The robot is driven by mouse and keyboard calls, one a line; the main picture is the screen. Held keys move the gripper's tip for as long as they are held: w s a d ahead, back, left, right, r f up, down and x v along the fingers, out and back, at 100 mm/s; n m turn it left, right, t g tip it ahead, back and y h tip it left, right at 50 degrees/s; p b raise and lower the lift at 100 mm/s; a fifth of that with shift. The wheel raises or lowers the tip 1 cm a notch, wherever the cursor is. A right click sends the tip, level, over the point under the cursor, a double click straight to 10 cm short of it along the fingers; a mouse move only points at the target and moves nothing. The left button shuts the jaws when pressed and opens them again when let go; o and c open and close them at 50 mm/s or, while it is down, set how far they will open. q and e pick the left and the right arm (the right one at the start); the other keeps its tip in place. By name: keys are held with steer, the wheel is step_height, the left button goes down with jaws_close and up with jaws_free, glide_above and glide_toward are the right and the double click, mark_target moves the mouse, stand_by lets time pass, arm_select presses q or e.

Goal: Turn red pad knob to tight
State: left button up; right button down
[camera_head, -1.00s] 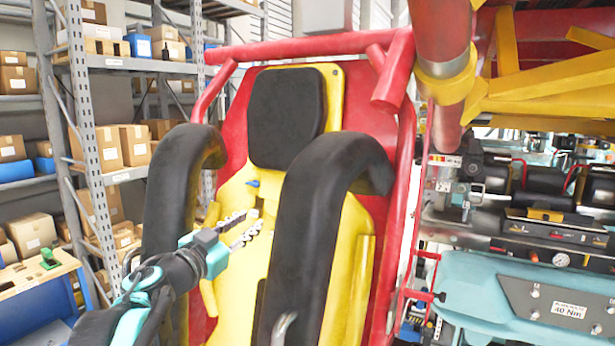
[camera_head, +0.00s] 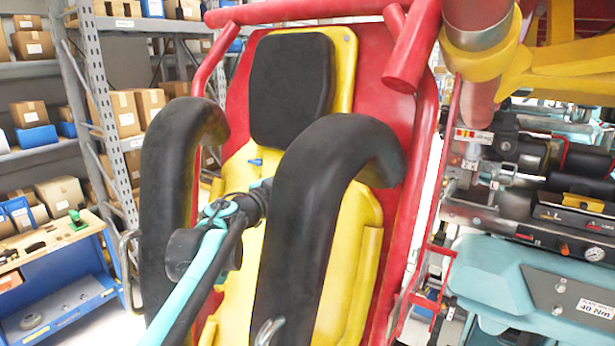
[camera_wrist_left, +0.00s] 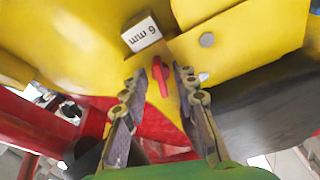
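The red knob does not show in the head view. My right gripper is not in view.
The black headrest (camera_head: 290,88) and a small blue part (camera_head: 255,162) are on the yellow seat. A red frame (camera_head: 420,140) surrounds it. Teal machinery (camera_head: 490,275) stands at the right; a blue workbench (camera_head: 62,290) and box shelves (camera_head: 115,80) are at the left.

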arm_select(q)
steer(key=shift+s+a+r, duration=0.15)
steer(key=shift+s, duration=0.1)
steer(key=shift+w, duration=0.15)
jaws_close()
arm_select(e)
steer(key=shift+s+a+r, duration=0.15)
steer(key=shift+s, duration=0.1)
arm_select(q)
steer(key=shift+m, duration=0.3)
steer(key=shift+w+r+m+g+h+p, duration=0.1)
steer(key=shift+m+g+p, duration=0.4)
steer(key=shift+m, duration=2)
steer(key=shift+r+m+g+h+p, duration=0.15)
steer(key=shift+m+g, duration=0.6)
steer(key=shift+m, duration=1.75)
steer(key=shift+w+m+g+h+p, duration=0.1)
steer(key=shift+m+g+p, duration=0.4)
steer(key=shift+m, duration=2)
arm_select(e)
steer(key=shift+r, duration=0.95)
